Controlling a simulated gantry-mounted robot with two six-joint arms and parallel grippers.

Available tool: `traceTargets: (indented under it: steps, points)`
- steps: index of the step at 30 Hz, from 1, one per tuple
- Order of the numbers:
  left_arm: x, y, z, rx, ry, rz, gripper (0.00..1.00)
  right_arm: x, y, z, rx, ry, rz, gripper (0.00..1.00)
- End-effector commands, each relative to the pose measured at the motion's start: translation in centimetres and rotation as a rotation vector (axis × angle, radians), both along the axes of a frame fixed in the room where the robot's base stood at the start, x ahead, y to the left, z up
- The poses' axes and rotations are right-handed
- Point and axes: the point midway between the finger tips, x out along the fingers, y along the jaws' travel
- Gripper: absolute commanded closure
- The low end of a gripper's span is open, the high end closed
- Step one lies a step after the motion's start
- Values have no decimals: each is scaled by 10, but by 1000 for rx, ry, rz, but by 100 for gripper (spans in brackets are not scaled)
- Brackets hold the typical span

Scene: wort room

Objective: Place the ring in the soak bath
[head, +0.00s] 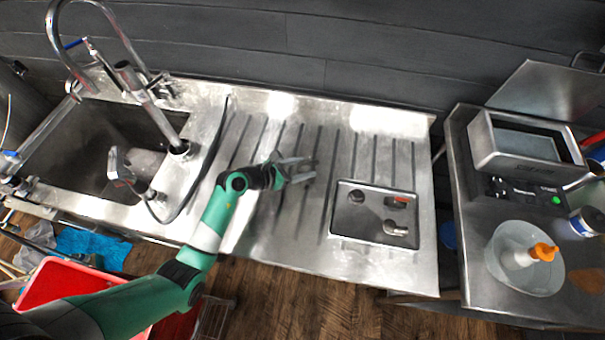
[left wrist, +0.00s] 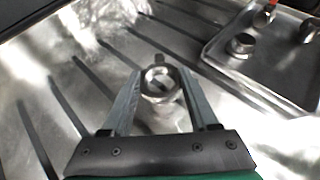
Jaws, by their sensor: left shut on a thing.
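My left gripper (head: 305,169) is over the ribbed steel drainboard, left of the parts tray. In the left wrist view its two fingers are shut on a metal ring (left wrist: 160,84), which sits between the fingertips with its opening facing the camera. In the head view the ring is too small to make out clearly. An open rectangular steel tank (head: 484,140) with a control panel and green light stands on the right bench; it looks like the soak bath. The gripper is well to its left. My right gripper is not in view.
A shallow steel tray (head: 345,235) holds several metal fittings, one with a red part. A clear bowl (head: 497,272) with an orange-capped bottle stands in front of the tank. A gap separates drainboard and right bench. A sink (head: 65,130) with tall tap is at left.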

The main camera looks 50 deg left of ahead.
Motion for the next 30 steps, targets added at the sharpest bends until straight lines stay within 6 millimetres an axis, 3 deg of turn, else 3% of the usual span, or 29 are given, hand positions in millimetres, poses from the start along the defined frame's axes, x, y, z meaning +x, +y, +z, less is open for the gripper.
traceTargets:
  steps: [5,16,17,18,21,30]
  points:
    - [1,0,-33,-1,1,0,98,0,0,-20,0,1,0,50]
    - [1,0,-35,0,-1,0,98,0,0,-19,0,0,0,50]
    - [1,0,-35,0,0,0,36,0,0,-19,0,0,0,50]
    - [1,0,-35,0,0,0,29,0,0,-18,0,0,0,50]
    - [1,0,-35,0,0,0,11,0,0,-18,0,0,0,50]
    - [1,0,-33,0,0,0,10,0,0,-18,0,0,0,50]
